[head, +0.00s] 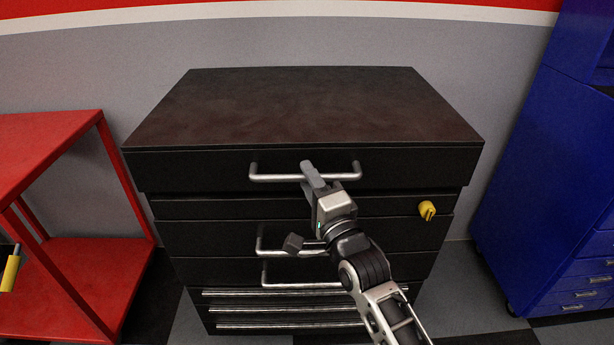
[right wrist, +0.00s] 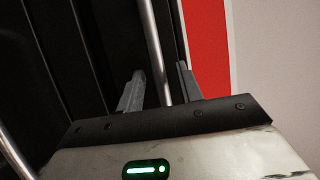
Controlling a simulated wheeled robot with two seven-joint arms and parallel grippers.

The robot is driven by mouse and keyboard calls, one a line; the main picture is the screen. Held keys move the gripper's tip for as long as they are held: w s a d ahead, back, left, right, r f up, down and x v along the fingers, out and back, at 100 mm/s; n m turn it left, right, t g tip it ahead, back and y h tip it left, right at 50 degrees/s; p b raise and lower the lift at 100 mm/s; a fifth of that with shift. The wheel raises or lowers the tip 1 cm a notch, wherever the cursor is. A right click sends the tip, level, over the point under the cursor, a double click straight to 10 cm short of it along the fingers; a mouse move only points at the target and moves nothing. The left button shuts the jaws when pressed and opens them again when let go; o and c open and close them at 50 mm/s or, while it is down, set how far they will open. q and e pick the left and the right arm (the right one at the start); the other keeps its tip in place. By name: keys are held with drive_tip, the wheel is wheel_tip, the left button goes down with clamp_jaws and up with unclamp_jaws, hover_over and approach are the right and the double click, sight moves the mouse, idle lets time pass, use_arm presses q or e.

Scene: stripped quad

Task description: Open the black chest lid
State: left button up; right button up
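The black chest (head: 200,235) stands against the wall, and its lid (head: 310,105) is down, with a flat dark top. A silver bar handle (head: 275,178) runs across the lid's front. My right gripper (head: 310,172) is at the middle of this handle. In the right wrist view the handle bar (right wrist: 150,35) passes between the two fingers of my right gripper (right wrist: 160,88). The fingers stand apart, with gaps beside the bar, so the gripper is open around it. My left gripper is not in view.
Lower drawers with silver handles (head: 290,284) lie below. A yellow knob or latch (head: 427,210) sits on the chest's right front. A red shelf unit (head: 75,275) stands left and a blue cabinet (head: 550,190) right. The space above the lid is clear.

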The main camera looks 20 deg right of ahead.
drive_tip(key=shift+w+a+r, duration=0.1)
drive_tip(key=shift+w, duration=0.6)
